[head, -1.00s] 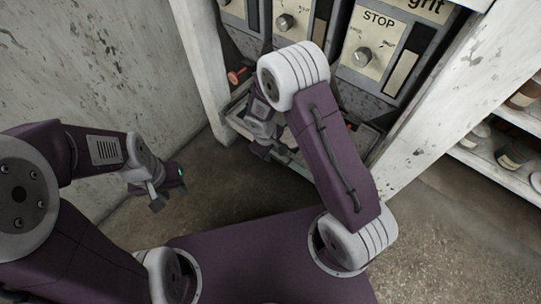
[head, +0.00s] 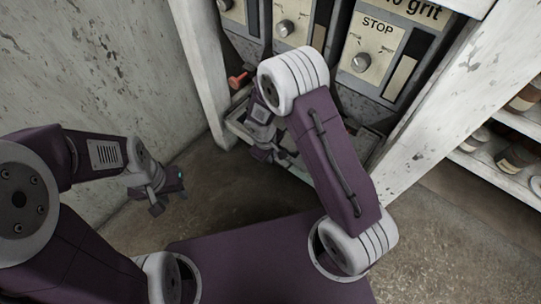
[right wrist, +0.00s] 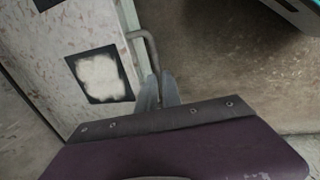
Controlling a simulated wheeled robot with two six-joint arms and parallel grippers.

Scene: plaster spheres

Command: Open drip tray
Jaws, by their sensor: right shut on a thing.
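The drip tray (head: 236,124) is a pale, worn tray low at the foot of the machine, partly pulled out and partly hidden by my right arm. In the right wrist view its top (right wrist: 92,45) is pale and speckled, with a dark-edged square holding a white patch. A bent grey handle (right wrist: 148,44) runs along its edge. My right gripper (right wrist: 158,90) is shut on this handle; in the head view the gripper (head: 268,154) is at the tray's front. My left gripper (head: 168,201) is open and empty, above the floor at the left, apart from the tray.
The machine's front carries panels with knobs, one marked STOP (head: 377,45). A red knob (head: 237,81) sticks out above the tray's left end. A white post (head: 203,75) and wall stand left. Shelves with jars (head: 511,160) stand right. The floor before the tray is clear.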

